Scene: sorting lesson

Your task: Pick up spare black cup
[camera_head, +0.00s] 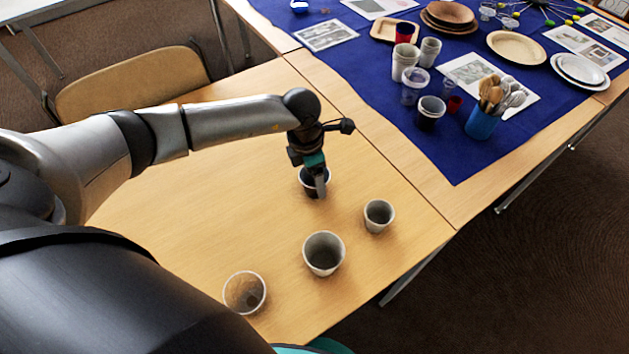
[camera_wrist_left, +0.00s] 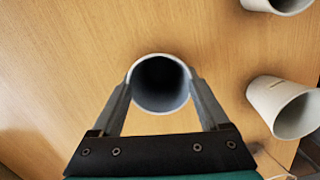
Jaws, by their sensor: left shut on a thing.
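The spare black cup (camera_head: 305,186) stands on the wooden table, dark outside with a pale rim. My left gripper (camera_head: 318,188) is over it from above, shut on it, and partly hides it. In the left wrist view the cup (camera_wrist_left: 160,98) sits between the two fingers of the left gripper (camera_wrist_left: 160,84), one finger on each side, its opening facing the camera. Whether it is lifted off the table, I cannot tell. My right gripper is not in view.
Two grey-white cups (camera_head: 323,254) (camera_head: 379,216) and a clear cup (camera_head: 244,293) stand nearer on the wooden table (camera_head: 230,190). Another dark cup (camera_head: 430,114), a blue cutlery holder (camera_head: 481,124), stacked cups and plates are on the blue cloth (camera_head: 455,160). A chair (camera_head: 130,88) is at the left.

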